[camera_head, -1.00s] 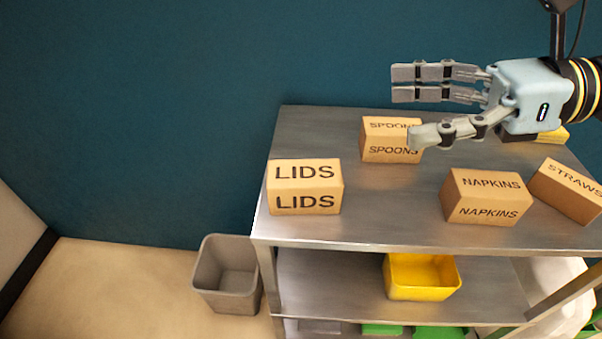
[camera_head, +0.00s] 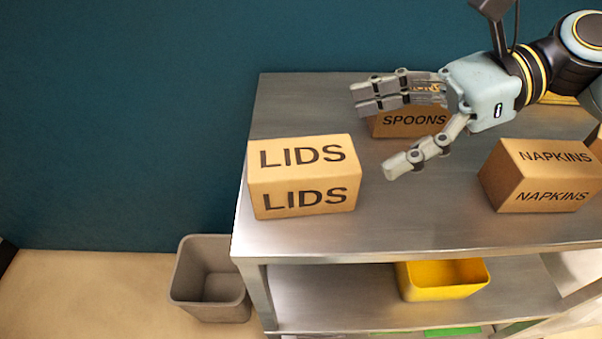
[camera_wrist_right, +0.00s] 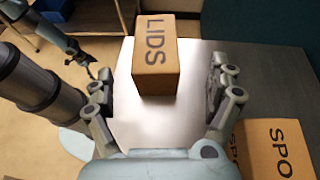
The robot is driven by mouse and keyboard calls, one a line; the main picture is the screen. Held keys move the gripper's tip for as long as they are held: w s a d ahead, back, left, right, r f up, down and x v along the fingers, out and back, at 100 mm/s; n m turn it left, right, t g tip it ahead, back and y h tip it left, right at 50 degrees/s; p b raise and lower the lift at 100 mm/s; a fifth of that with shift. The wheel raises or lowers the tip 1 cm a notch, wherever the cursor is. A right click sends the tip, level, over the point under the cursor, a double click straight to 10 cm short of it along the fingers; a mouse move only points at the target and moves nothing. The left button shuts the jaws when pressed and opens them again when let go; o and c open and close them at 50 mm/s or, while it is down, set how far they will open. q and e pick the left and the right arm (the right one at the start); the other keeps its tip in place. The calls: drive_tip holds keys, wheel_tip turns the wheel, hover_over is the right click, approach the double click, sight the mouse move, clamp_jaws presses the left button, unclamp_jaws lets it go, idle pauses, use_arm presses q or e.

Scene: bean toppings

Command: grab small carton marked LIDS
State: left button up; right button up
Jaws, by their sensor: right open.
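The small tan carton marked LIDS (camera_head: 304,176) stands upright at the left end of the metal table top. It also shows in the right wrist view (camera_wrist_right: 155,60), ahead of the open fingers and centred between them. My right gripper (camera_head: 378,130) is open and empty, to the right of the carton and apart from it, fingers pointing left toward it. In the right wrist view its two sides (camera_wrist_right: 160,100) are spread wide. A dark arm with a gripper at the upper left of that view (camera_wrist_right: 88,68) looks like my left one; its jaws are too small to judge.
The SPOONS carton (camera_head: 412,122) stands behind my right gripper. The NAPKINS carton (camera_head: 545,177) is at the right. Bare metal table top (camera_head: 400,220) lies in front. A yellow bin (camera_head: 443,279) is on the lower shelf, a grey bin (camera_head: 210,280) on the floor.

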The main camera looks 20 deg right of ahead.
sight(330, 153)
drive_tip(key=x, duration=0.3)
drive_tip(key=shift+s+x, duration=0.15)
drive_tip(key=shift+x, duration=1.2)
drive_tip(key=shift+s+x, duration=0.15)
drive_tip(key=shift+x, duration=1.2)
drive_tip(key=shift+f, duration=0.15)
drive_tip(key=c, duration=1.3)
